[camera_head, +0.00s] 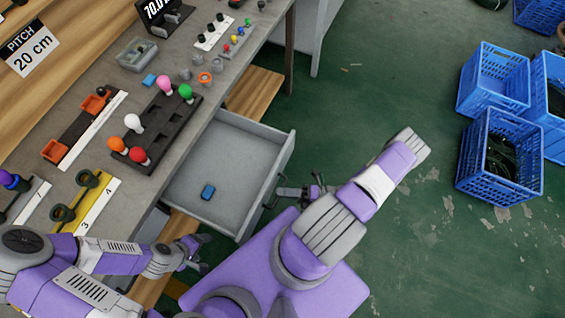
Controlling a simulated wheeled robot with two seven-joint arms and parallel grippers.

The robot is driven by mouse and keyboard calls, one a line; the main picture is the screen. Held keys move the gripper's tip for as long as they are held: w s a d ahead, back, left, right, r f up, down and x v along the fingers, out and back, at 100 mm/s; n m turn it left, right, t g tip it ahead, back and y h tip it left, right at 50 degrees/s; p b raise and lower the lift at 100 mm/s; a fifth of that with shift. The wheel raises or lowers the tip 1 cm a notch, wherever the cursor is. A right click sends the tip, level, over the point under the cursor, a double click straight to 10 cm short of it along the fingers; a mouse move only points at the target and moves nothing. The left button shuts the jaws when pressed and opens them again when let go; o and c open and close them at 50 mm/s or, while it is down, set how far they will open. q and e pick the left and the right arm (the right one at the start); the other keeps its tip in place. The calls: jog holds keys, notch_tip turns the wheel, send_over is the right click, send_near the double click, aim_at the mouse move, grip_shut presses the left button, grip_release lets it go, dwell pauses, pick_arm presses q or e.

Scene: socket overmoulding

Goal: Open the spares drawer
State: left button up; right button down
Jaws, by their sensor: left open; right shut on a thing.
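The spares drawer (192,202) is a grey drawer under the workbench. It is pulled well out, and its inside shows. A small blue block (208,191) lies on its floor. My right gripper (277,195) is at the outer face of the drawer front and is shut on its dark handle, mostly hidden by the fingers. My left gripper (198,259) is open and empty, low beside the near corner of the drawer, apart from it.
Blue crates (500,160) stand on the floor at right. Green floor between is clear.

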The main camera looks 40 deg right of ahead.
jog(key=c, duration=1.2)
grip_release()
jog(key=shift+o, duration=0.2)
jog(key=shift+d, duration=0.1)
jog(key=v, duration=0.7)
jog(key=shift+s+d, duration=0.2)
